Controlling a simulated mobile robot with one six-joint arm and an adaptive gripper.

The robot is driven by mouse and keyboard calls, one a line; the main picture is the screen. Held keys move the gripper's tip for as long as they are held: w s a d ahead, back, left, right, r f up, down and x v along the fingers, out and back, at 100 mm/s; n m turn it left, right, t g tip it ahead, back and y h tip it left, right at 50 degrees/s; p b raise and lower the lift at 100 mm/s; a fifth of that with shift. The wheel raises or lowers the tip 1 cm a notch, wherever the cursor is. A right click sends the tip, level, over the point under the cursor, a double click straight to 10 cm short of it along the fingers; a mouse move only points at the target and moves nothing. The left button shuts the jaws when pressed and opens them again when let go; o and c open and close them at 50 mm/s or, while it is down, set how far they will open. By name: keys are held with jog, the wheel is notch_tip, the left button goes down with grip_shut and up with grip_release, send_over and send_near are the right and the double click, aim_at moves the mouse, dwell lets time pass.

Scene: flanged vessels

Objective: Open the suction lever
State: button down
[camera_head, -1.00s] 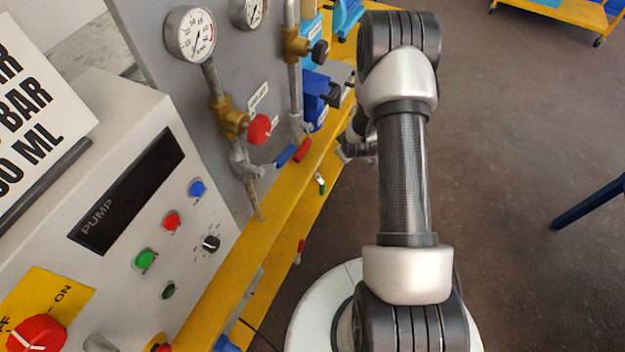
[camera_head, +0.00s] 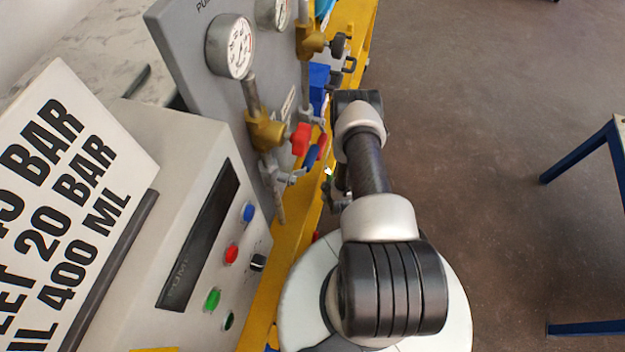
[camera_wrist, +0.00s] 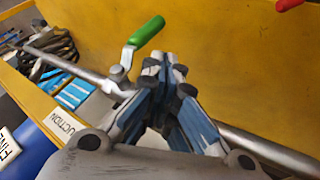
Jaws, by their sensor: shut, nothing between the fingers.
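The suction lever has a green handle (camera_wrist: 147,31) and a metal stem on a valve in a steel pipe (camera_wrist: 78,68), upper middle of the wrist view. The handle slants up to the right. A "SUCTION" label (camera_wrist: 62,125) is on the yellow ledge below the pipe. My gripper (camera_wrist: 165,62) is shut and empty, its fingertips just right of the lever's stem and below the handle. I cannot tell whether they touch it. In the head view my arm mostly hides the gripper and the lever area.
A yellow panel (camera_wrist: 235,60) stands behind the pipe. A red handle (camera_wrist: 288,4) shows at top right. In the head view, the gauge board has a pressure gauge (camera_head: 230,46) and a red-knobbed brass valve (camera_head: 266,130). The pump control box (camera_head: 170,155) is left; open floor lies right.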

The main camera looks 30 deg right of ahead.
aim_at(329, 175)
jog(key=b+x, duration=0.4)
jog(key=x, duration=0.5)
jog(key=shift+d+f, duration=0.2)
jog(key=shift+f, duration=0.15)
jog(key=shift+w, duration=0.15)
